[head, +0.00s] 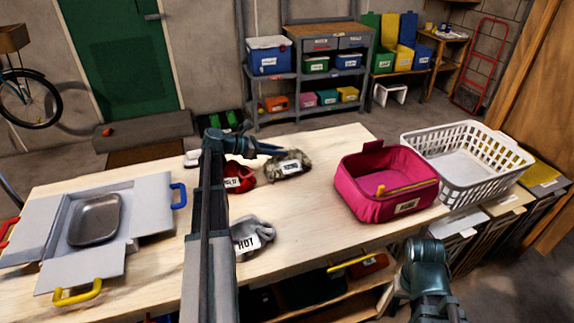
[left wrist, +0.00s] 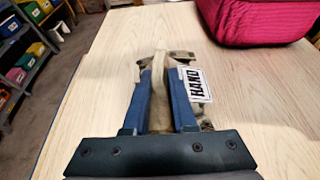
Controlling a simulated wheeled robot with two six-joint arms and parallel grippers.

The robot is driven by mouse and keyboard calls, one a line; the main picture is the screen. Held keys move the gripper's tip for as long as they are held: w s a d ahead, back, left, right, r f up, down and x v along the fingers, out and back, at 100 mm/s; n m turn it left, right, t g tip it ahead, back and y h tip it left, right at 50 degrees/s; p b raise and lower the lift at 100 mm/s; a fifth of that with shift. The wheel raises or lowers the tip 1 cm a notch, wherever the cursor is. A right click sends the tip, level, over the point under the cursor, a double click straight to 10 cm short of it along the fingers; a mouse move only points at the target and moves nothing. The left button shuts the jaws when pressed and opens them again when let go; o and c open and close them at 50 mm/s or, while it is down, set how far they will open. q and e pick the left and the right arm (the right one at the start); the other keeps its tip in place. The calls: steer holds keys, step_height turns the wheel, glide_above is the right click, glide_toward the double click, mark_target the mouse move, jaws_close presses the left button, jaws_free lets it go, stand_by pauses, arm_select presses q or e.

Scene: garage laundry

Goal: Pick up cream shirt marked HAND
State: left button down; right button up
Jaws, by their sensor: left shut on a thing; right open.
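The cream shirt marked HAND (head: 291,168) is a small crumpled, mottled cream bundle with a white label. It lies on the wooden table, right of the red garment. In the left wrist view the cream shirt (left wrist: 180,77) has cloth between the two blue fingers, and the HAND label faces up on the right. My left gripper (head: 277,150) reaches in from the left and is shut on the shirt; it also shows in the left wrist view (left wrist: 172,80). The shirt seems still at table level. My right arm shows at lower right, but its fingers are not visible.
A dark red labelled garment (head: 238,178) and a grey garment marked HOT (head: 250,235) lie on the table (head: 310,225). A pink basket (head: 365,205) and a white basket (head: 470,190) stand right. A grey box with a metal tray (head: 95,220) is left.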

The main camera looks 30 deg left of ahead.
arm_select(q)
steer(key=shift+r, duration=0.1)
stand_by(0.8)
step_height(320, 180, up, 10)
steer(key=p, duration=1)
